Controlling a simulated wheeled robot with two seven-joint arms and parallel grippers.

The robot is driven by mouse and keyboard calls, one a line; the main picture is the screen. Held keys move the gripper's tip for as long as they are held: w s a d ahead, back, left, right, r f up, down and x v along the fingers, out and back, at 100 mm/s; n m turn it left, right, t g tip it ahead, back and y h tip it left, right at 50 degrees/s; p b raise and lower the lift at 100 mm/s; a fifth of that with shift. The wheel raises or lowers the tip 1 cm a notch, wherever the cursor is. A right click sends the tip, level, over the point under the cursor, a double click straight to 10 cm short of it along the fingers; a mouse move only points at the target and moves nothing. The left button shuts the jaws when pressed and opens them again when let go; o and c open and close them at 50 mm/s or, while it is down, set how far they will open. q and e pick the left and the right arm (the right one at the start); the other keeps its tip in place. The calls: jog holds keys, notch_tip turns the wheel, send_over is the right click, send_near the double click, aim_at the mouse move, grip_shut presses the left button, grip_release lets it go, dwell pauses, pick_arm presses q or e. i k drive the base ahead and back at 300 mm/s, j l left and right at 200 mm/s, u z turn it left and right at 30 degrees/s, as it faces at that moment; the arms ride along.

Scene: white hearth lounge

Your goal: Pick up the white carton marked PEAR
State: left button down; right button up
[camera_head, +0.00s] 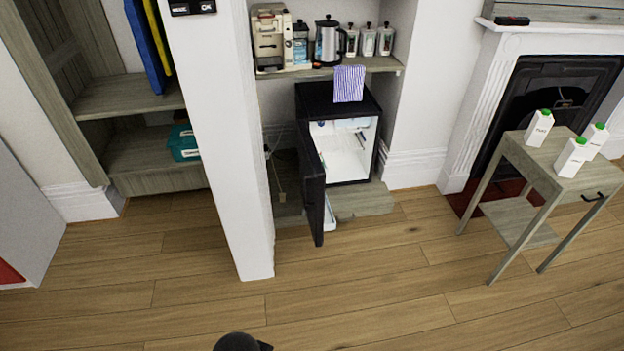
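Three white cartons with green caps stand upright on a small grey wooden side table (519,151) at the right. One carton (538,130) stands at the table's back left. Another carton (571,158) stands nearer the front, and a third carton (599,136) stands behind it to the right, partly overlapped by it. Each has small dark lettering, too small for me to tell which one reads PEAR. Neither of my grippers is in view; only a dark rounded piece, which seems to be mine, shows at the bottom edge.
A black mini fridge (350,101) stands open in the alcove, its door swung out over the floor. A white wall end (226,150) juts out left of it. A fireplace (487,85) is behind the table. The wooden floor (370,285) in front is clear.

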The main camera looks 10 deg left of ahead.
aim_at(595, 135)
jog(key=k+j, duration=0.1)
jog(key=j, duration=0.25)
jog(key=j+u, duration=0.1)
jog(key=j, duration=0.25)
jog(key=z, duration=1.45)
jog(key=i+j+z, duration=0.1)
jog(key=i, duration=0.35)
jog(key=i+j, duration=0.2)
jog(key=i, duration=0.25)
jog(key=z, duration=0.05)
